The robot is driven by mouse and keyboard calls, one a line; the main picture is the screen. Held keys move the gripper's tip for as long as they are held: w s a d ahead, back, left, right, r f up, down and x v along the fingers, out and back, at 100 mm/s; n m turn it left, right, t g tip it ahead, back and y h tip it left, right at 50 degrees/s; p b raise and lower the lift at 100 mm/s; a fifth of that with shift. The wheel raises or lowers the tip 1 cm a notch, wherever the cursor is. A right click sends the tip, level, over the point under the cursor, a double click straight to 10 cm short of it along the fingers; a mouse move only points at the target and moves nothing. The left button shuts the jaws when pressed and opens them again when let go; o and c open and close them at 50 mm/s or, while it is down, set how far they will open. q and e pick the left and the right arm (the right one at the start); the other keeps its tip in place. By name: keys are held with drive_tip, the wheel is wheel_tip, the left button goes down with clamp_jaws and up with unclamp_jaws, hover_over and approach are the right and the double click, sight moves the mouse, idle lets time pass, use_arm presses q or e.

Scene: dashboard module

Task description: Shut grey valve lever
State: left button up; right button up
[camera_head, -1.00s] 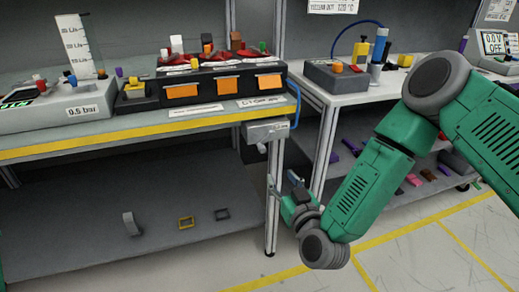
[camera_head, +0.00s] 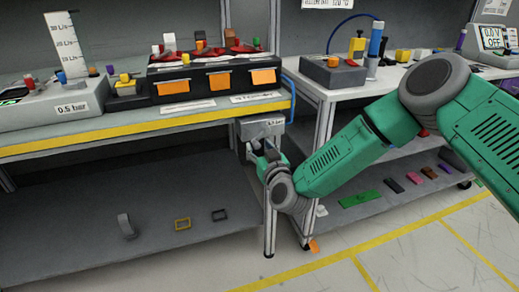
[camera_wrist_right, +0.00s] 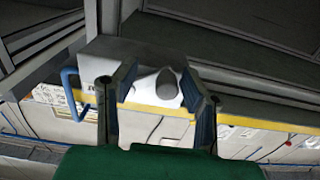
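A grey valve box (camera_head: 261,128) is fixed under the front right corner of the workbench, with a small label on its front. In the right wrist view, the pale box (camera_wrist_right: 140,65) carries a dark grey rounded part (camera_wrist_right: 167,86), which looks like the lever seen end-on. My right gripper (camera_head: 260,150) is just below and in front of the box, partly hiding it. In the right wrist view, its two fingers (camera_wrist_right: 157,105) are apart, with the grey part between them in the picture. I cannot tell whether they touch it. My left gripper is not in view.
The workbench edge (camera_head: 140,131) is yellow, and a blue hose (camera_head: 294,98) runs beside the box. A second table (camera_head: 350,97) is at the right. The lower shelf (camera_head: 80,215) holds a few small parts.

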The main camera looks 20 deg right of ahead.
sight(250, 133)
drive_tip(key=shift+a+r, duration=0.1)
drive_tip(key=shift+a, duration=0.4)
clamp_jaws()
drive_tip(key=shift+a, duration=0.1)
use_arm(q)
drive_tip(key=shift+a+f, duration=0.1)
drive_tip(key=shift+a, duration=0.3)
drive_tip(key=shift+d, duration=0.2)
use_arm(e)
drive_tip(key=shift+r+m, duration=0.1)
drive_tip(key=shift+m, duration=0.2)
drive_tip(key=m, duration=0.1)
drive_tip(key=r+m, duration=0.1)
drive_tip(key=shift+a+m+p, duration=0.3)
drive_tip(key=shift+m+p, duration=0.1)
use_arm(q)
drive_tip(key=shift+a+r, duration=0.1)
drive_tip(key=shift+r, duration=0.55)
use_arm(e)
drive_tip(key=shift+a+r+m, duration=0.1)
drive_tip(key=shift+r+m, duration=0.35)
drive_tip(key=shift+m, duration=0.55)
drive_tip(key=shift+r+m, duration=0.45)
drive_tip(key=shift+m, duration=0.55)
unclamp_jaws()
drive_tip(key=shift+r, duration=0.1)
